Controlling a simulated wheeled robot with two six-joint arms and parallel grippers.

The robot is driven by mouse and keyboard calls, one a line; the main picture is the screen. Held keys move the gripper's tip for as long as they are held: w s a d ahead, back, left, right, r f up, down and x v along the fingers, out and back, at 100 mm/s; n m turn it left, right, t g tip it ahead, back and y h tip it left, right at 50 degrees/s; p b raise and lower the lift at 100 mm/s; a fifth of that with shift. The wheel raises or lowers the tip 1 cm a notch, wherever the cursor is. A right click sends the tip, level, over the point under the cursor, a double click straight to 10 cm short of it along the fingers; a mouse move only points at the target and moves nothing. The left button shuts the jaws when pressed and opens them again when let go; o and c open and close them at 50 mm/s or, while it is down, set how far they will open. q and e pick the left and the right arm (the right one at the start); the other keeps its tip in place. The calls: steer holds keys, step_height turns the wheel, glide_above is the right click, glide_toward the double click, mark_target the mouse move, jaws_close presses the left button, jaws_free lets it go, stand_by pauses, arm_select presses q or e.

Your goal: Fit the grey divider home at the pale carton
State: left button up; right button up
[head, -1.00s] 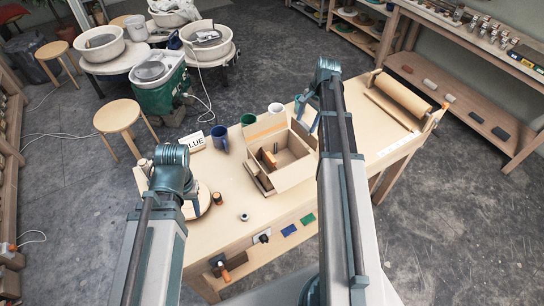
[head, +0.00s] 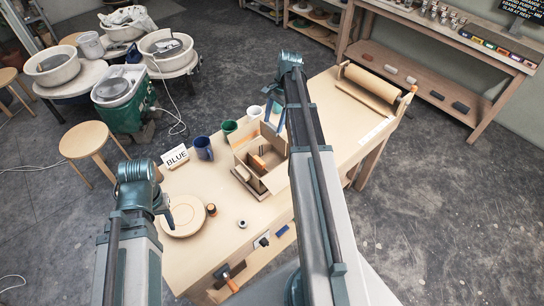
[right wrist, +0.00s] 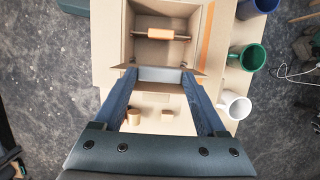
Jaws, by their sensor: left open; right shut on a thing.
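The pale carton (head: 275,180) stands open on the bench, flaps out; it also shows in the right wrist view (right wrist: 128,40). My right gripper (head: 274,114) is at the carton's far right side in the head view. In the right wrist view my right gripper (right wrist: 160,82) is shut on the grey divider (right wrist: 160,75), held across the carton's near edge. I cannot tell whether the divider touches the carton. In the head view the divider is hidden. My left gripper (head: 166,212) is open and empty, near the round board.
A blue mug (head: 203,148), a green mug (head: 229,128) and a white mug (head: 254,112) stand beside the carton. A BLUE sign (head: 175,158), a round board (head: 186,222) and a small jar (head: 211,209) are on the left. A roller (head: 374,84) lies at the far right.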

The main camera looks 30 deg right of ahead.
mark_target(273, 140)
steer(key=shift+f, duration=0.1)
step_height(273, 140, down, 6)
steer(key=b, duration=0.5)
steer(key=shift+r+b, duration=0.25)
steer(key=shift+b, duration=0.05)
steer(key=shift+f, duration=0.15)
stand_by(0.6)
steer(key=shift+f+b, duration=1.3)
steer(key=shift+b, duration=0.2)
steer(key=shift+f, duration=0.15)
steer(key=shift+f+b, duration=1.35)
steer(key=shift+b, duration=0.15)
steer(key=shift+f, duration=0.2)
steer(key=shift+f+b, duration=1)
steer(key=shift+b, duration=0.15)
steer(key=o, duration=1.3)
steer(key=shift+r, duration=0.1)
